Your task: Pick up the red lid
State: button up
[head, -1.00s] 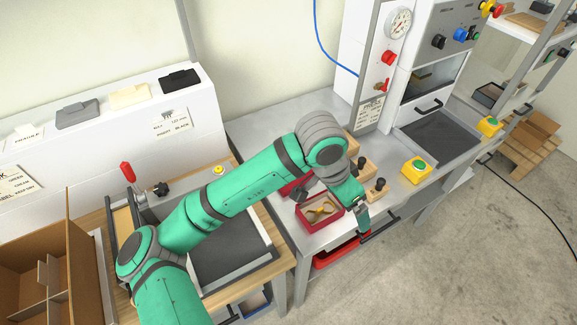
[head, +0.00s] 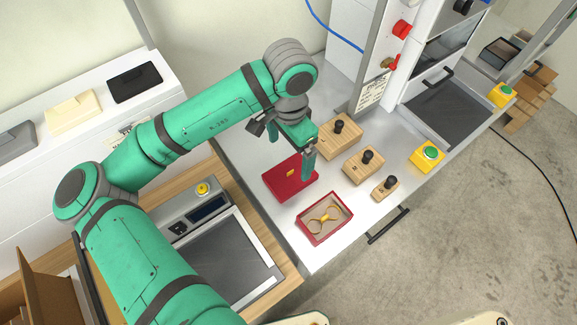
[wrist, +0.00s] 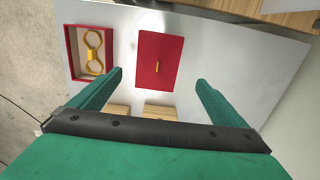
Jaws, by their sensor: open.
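The red lid (head: 283,181) lies flat on the grey metal bench, with a small yellow tab on top. It also shows in the wrist view (wrist: 149,73), ahead of and between my fingers. Beside it stands an open red box (head: 323,219) with a yellow ribbon-like piece inside; the wrist view shows this box (wrist: 73,58) left of the lid. My gripper (head: 309,165) is open and empty, above the bench near the lid's right edge in the head view. In the wrist view, both green fingers (wrist: 158,93) are spread wide with nothing between them.
Several wooden blocks with black knobs (head: 363,166) stand right of the lid. A yellow box with a green button (head: 427,155) is farther right. A dark plate on a wooden table (head: 226,262) lies left of the bench.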

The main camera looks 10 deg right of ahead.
aim_at(290, 171)
notch_tip(290, 171, down, 4)
jog(key=shift+w+f, duration=0.15)
jog(key=shift+f, duration=0.05)
jog(key=f, duration=0.3)
jog(key=s+f, duration=0.1)
jog(key=f, duration=0.1)
jog(key=shift+d, duration=0.2)
jog(key=shift+w, duration=0.1)
jog(key=c, duration=1.1)
jog(key=shift+a+r, duration=0.1)
